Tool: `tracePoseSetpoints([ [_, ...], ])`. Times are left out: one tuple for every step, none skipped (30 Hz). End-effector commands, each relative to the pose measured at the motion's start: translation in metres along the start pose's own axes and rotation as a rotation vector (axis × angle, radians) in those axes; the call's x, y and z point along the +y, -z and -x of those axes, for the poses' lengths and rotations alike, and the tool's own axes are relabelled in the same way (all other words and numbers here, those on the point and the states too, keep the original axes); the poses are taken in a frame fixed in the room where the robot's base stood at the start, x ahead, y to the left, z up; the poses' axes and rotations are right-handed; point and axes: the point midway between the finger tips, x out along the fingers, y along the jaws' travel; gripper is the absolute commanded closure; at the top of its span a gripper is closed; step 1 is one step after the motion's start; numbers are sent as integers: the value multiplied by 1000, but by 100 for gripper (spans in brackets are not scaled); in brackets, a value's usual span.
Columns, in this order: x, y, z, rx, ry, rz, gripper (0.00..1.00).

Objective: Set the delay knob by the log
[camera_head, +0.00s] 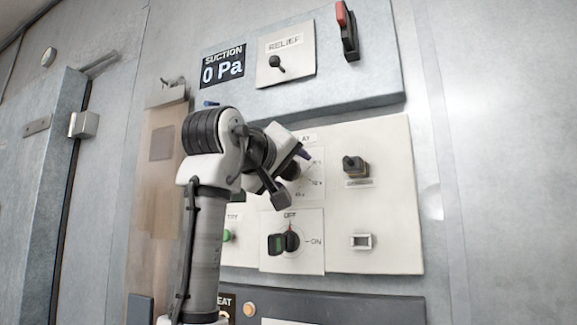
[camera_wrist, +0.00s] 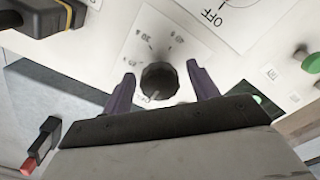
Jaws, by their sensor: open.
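The delay knob (camera_wrist: 159,80) is a round black dial on a cream panel with small marks around it. In the wrist view it sits between the two purple-tipped fingers of my open gripper (camera_wrist: 161,76), with a gap on each side. I cannot tell how deep the fingers reach or read the setting. I cannot make out a readable log in either view.
Below the delay plate is an OFF/ON rotary switch (camera_head: 291,241); a black-and-yellow switch (camera_head: 355,167) is at right. Above are the RELIEF toggle (camera_head: 276,63), a red-tipped lever (camera_head: 347,28) and a SUCTION display (camera_head: 222,67) reading 0 Pa. A green button (camera_wrist: 312,63) is nearby.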

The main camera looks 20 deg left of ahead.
Motion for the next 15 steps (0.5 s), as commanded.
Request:
tracePoseSetpoints([
  [0, 0, 0, 0, 0, 0, 41],
  [0, 0, 0, 0, 0, 0, 41],
  [0, 0, 0, 0, 0, 0, 41],
  [0, 0, 0, 0, 0, 0, 41],
  [0, 0, 0, 0, 0, 0, 41],
  [0, 0, 0, 0, 0, 0, 46],
  [0, 0, 0, 0, 0, 0, 50],
  [0, 0, 0, 0, 0, 0, 54],
  [0, 0, 0, 0, 0, 0, 59],
  [0, 0, 0, 0, 0, 0, 63],
  [0, 0, 0, 0, 0, 0, 67],
  [0, 0, 0, 0, 0, 0, 72],
  [0, 0, 0, 0, 0, 0, 76],
  [0, 0, 0, 0, 1, 0, 80],
  [0, 0, 0, 0, 1, 0, 85],
])
